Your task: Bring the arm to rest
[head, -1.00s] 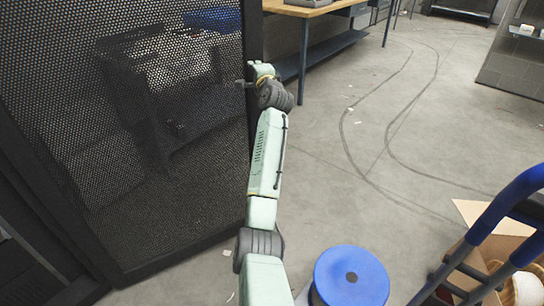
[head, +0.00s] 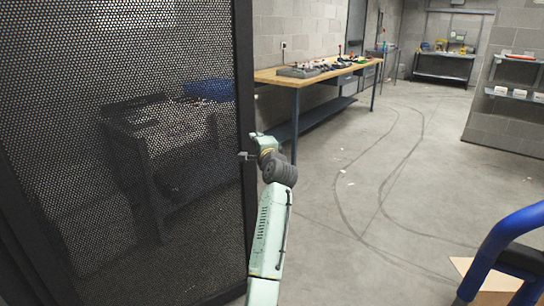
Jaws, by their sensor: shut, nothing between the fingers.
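My arm (head: 268,235) reaches forward from the bottom of the head view, pale green with dark grey joints. Its wrist bends to the left at the far end. My gripper (head: 243,156) is small and dark there, pointing left, at the edge of the black mesh panel in the picture. It appears shut and holds nothing. I cannot tell whether it touches the panel's frame.
A black mesh panel (head: 110,130) fills the left side, with a cart dimly visible behind it. A wood-topped workbench (head: 275,76) stands beyond the wrist. A blue-handled frame (head: 500,245) and a cardboard box (head: 490,280) are at lower right. The middle floor is open.

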